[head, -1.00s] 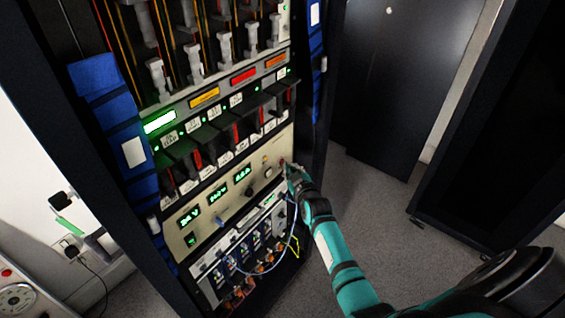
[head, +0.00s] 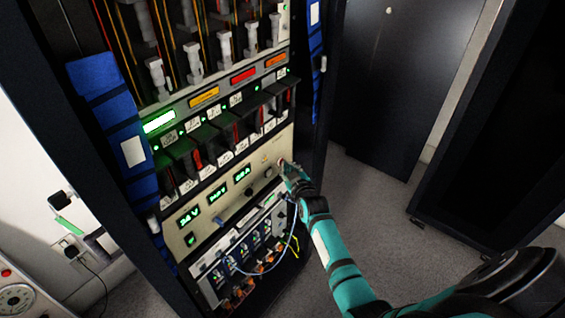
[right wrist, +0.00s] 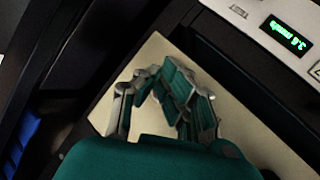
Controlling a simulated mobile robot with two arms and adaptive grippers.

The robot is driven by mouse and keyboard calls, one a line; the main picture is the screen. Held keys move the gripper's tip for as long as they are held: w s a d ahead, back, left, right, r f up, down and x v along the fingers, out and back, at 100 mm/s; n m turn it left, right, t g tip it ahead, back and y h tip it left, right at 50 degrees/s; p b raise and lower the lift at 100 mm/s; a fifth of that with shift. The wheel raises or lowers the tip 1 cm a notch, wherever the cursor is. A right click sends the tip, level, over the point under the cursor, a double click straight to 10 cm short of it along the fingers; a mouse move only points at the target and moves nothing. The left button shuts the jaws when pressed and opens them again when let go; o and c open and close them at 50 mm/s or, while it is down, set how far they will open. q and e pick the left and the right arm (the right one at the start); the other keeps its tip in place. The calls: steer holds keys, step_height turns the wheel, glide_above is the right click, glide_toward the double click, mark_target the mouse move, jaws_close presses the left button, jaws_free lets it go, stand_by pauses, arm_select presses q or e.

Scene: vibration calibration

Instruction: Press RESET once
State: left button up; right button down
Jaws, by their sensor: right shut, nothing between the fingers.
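The beige control panel (head: 216,206) sits in the rack, with green number displays, a knob and small buttons. My right gripper (head: 283,166) is at the right end of this panel, its fingertips at or very near the face; I cannot tell whether they touch. In the right wrist view my right gripper (right wrist: 150,76) is shut and empty in front of the beige panel (right wrist: 252,138). No RESET label is legible, and the fingers cover the spot of panel at their tips. My left gripper is not in view.
Above the panel is a row of dark modules with white labels (head: 213,112). Below it is a unit with blue and yellow cables (head: 294,243). A blue strapped bundle (head: 106,95) hangs at the rack's left. Grey floor (head: 375,200) is open at the right.

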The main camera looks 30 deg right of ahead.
steer(key=shift+r, duration=0.1)
steer(key=shift+s+d+p, duration=0.3)
steer(key=shift+s+p, duration=0.25)
steer(key=shift+s, duration=0.2)
steer(key=s, duration=0.1)
steer(key=s+d+p, duration=0.1)
steer(key=s, duration=0.1)
steer(key=s+d+p, duration=0.1)
steer(key=shift+s, duration=0.3)
stand_by(0.7)
